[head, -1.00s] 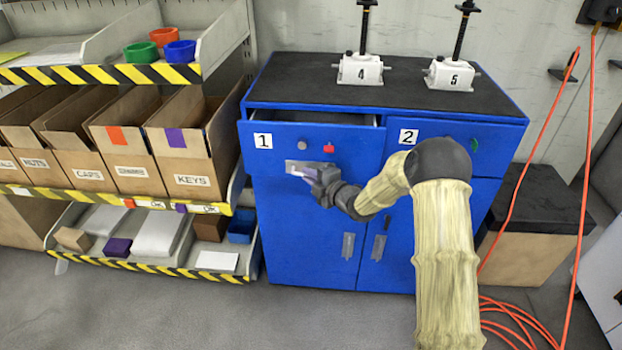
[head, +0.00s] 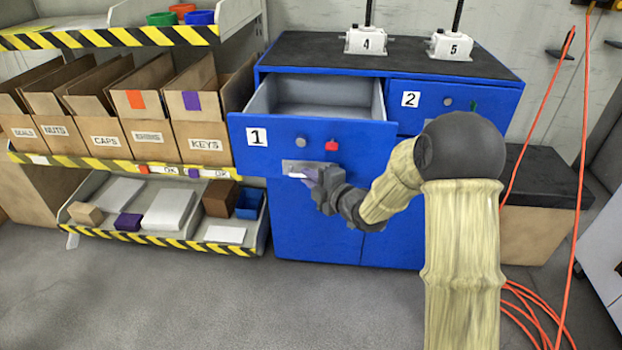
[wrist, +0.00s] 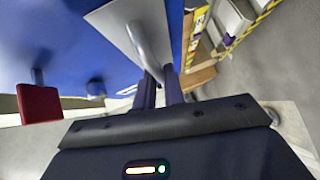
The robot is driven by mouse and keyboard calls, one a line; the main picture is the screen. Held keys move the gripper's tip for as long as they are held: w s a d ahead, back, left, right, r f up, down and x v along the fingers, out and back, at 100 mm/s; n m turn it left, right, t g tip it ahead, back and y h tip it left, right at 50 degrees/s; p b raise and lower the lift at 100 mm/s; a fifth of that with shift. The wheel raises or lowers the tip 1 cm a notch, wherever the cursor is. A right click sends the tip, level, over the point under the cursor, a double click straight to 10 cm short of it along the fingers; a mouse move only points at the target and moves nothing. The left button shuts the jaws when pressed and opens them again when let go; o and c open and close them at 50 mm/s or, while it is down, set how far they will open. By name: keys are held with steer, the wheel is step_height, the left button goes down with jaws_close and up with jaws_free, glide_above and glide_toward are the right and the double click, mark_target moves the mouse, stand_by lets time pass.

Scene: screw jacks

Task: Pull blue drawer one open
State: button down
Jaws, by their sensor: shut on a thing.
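Blue drawer one (head: 360,138), marked with a white "1" label, stands well out of the blue cabinet in the head view. Its grey inside shows and looks empty where I can see it. My gripper (head: 308,176) is shut on the drawer's metal handle (head: 290,168) at the front. In the wrist view the fingers (wrist: 160,88) close around the curved handle bar (wrist: 143,45). A red knob (head: 331,146) and a grey round lock (head: 300,142) sit above the handle. The red piece also shows in the wrist view (wrist: 40,104).
Drawer two (head: 455,105) is shut at the right. Screw jacks 4 (head: 366,42) and 5 (head: 449,47) stand on the cabinet top. A shelf rack with cardboard boxes (head: 205,140) is close on the left. An orange cable (head: 568,150) hangs at the right.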

steer(key=shift+s, duration=0.3)
steer(key=c, duration=1.5)
jaws_free()
steer(key=v, duration=1.7)
steer(key=shift+s, duration=0.2)
